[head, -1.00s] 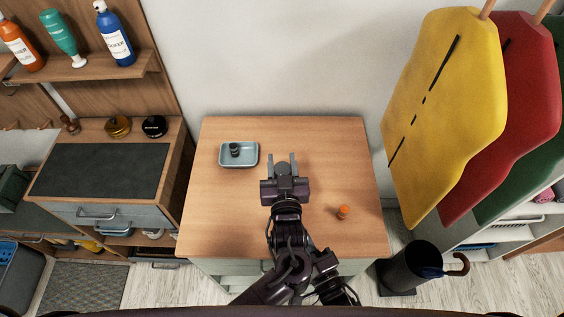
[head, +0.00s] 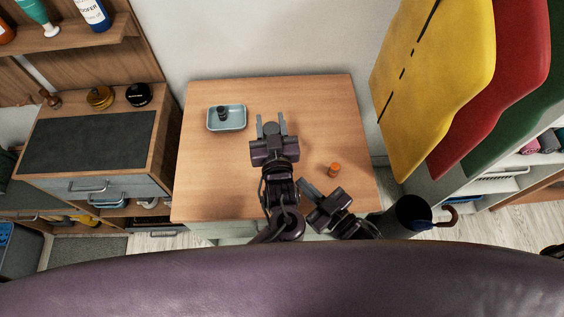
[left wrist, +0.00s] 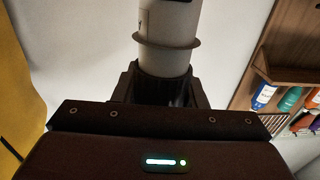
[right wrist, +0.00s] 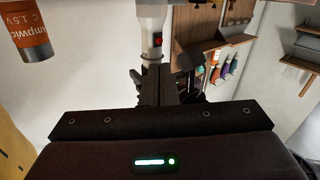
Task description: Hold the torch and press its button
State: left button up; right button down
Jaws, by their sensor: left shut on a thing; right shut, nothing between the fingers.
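My left gripper (head: 271,127) is above the table, its fingers spread around the torch. In the left wrist view the torch (left wrist: 166,55) is a pale grey cylinder with a flange, gripped between the fingers; in the head view it is mostly hidden. In the right wrist view the torch (right wrist: 151,22) stands just ahead of my right gripper (right wrist: 160,75), with its red button (right wrist: 158,41) on the side facing me. My right gripper (head: 306,188) is shut and empty, lower right of the left one; I cannot tell whether its tips touch the torch.
On the wooden table (head: 210,180), a blue-grey tray (head: 238,125) holds a dark cylinder (head: 222,113). An orange battery (head: 334,170) stands at the table's right; it shows large in the right wrist view (right wrist: 35,30). Ironing-board-like panels (head: 425,90) hang at right.

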jog(key=n, duration=0.5)
jog(key=shift+d+r+g+y, duration=0.15)
jog(key=shift+d+g+y, duration=0.15)
jog(key=shift+d+g, duration=0.1)
jog(key=n, duration=0.5)
jog(key=shift+w+d+r+g, duration=0.1)
jog(key=shift+d+r+g, duration=0.1)
jog(key=shift+g, duration=0.2)
jog(key=n, duration=0.2)
jog(key=n+g, duration=0.1)
jog(key=n, duration=0.2)
jog(key=n+y, duration=0.1)
jog(key=n, duration=0.1)
jog(key=shift+d+r+n, duration=0.2)
jog(key=shift+d+n, duration=0.15)
jog(key=shift+n, duration=0.05)
jog(key=x, duration=1)
